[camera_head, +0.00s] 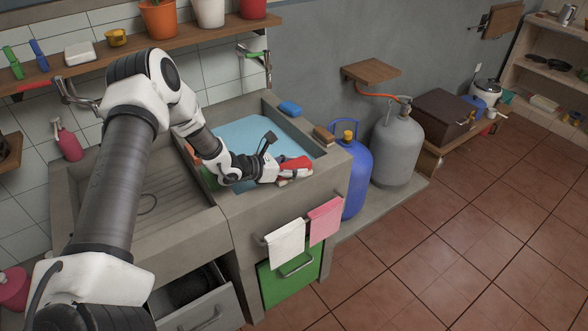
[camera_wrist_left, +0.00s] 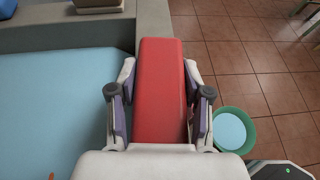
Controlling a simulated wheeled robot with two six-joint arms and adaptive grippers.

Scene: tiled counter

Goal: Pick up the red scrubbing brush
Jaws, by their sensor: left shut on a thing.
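The red scrubbing brush (camera_head: 295,163) is in the jaws of my left gripper (camera_head: 281,171), at the right front part of the water-filled sink. In the left wrist view the red brush (camera_wrist_left: 161,85) lies lengthwise between the two fingers of my left gripper (camera_wrist_left: 160,112), which is shut on it. Its near end is hidden behind the gripper body. I cannot tell whether the brush touches the sink rim beneath it. My right gripper is in neither view.
A blue sponge (camera_head: 290,108) and a brown block (camera_head: 324,135) lie on the sink rim. White (camera_head: 286,243) and pink (camera_head: 325,220) towels hang in front. A blue gas bottle (camera_head: 350,175) and a grey one (camera_head: 397,145) stand to the right. The floor at right is clear.

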